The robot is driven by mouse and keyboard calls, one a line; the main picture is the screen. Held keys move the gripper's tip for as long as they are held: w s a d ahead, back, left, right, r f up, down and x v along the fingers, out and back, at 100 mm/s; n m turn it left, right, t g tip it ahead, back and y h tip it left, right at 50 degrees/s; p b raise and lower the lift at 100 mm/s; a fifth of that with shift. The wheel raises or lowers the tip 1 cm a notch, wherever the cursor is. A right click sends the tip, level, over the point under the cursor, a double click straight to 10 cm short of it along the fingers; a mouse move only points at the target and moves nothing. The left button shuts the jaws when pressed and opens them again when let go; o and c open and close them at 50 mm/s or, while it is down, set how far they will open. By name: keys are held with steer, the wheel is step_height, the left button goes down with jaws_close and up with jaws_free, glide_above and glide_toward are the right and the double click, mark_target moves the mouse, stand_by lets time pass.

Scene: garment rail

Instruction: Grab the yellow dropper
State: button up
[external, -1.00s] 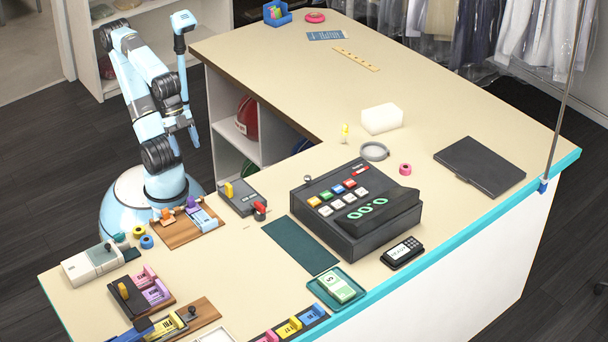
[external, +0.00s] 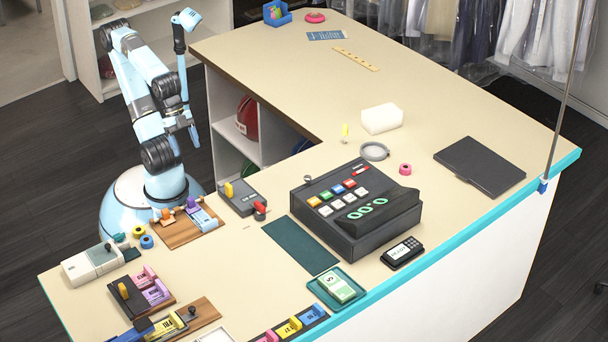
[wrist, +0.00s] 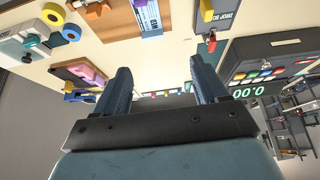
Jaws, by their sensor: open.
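The yellow dropper (external: 345,131) appears to be the small upright piece with a yellow top, standing on the counter left of the white block and behind the register. I do not make it out in the wrist view. My gripper (external: 189,133) is at the left, beyond the counter's inner edge and well away from the dropper. In the wrist view my gripper (wrist: 163,78) has its two dark fingers wide apart with nothing held between them.
The cash register (external: 355,205), a round grey dish (external: 374,151), a pink tape roll (external: 405,169) and the white block (external: 382,118) stand around the dropper. A wooden ticket board (external: 190,226) lies close to my base. The counter (external: 270,60) behind the dropper is mostly clear.

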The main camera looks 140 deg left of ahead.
steer(key=shift+c, duration=1.3)
